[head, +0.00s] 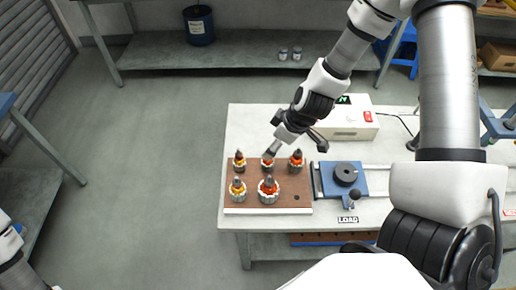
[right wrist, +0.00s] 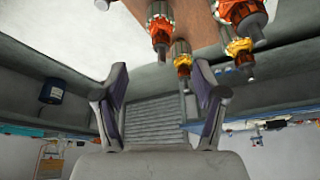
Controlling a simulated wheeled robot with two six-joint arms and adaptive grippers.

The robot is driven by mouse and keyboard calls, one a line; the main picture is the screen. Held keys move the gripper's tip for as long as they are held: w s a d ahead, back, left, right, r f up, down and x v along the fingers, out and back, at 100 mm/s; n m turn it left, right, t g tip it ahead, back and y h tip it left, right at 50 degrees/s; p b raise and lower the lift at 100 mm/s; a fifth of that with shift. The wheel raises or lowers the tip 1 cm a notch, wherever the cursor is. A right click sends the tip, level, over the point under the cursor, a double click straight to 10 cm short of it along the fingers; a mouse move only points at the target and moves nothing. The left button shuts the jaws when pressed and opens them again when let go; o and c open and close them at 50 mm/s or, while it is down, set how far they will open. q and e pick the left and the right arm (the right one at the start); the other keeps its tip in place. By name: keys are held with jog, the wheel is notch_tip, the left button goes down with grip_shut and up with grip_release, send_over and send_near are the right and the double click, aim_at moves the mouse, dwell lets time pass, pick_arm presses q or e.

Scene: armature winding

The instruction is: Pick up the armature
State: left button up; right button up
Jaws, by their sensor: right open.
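Several armatures stand upright on a brown board (head: 283,199) on the table, with dark cores, orange or yellow windings and shafts pointing up. The back row has a left armature (head: 239,162), a middle one (head: 267,163) and a right one (head: 297,162); two larger ones (head: 238,190) (head: 268,190) stand in front. My right gripper (head: 281,145) is at the back edge of the board, close to the back-middle armature and partly covering it. In the right wrist view its fingers (right wrist: 160,88) are apart and empty, with a yellow-wound armature (right wrist: 182,57) near the gap. My left gripper is outside the view.
A blue fixture (head: 342,180) with a dark round top stands right of the board, behind a LOAD label (head: 348,219). A white box (head: 348,120) with a green display is behind it. The board has an empty hole (head: 296,197) at its front right.

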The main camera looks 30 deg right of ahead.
aim_at(265, 161)
jog(key=b+x, duration=0.4)
jog(key=x, duration=0.1)
jog(key=shift+s+d+f+b, duration=0.25)
jog(key=shift+s+f+b, duration=0.05)
jog(key=shift+s+f, duration=0.05)
jog(key=b+x, duration=0.3)
jog(key=shift+s+f+b, duration=0.25)
jog(key=shift+f+b, duration=0.05)
jog(key=shift+b, duration=0.05)
jog(key=shift+w+a+f, duration=0.15)
jog(key=shift+a+f, duration=0.05)
jog(key=shift+f, duration=0.1)
jog(key=shift+w, duration=0.35)
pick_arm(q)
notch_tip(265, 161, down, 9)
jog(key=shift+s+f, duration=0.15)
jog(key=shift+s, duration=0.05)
pick_arm(e)
jog(key=shift+s, duration=0.2)
grip_shut()
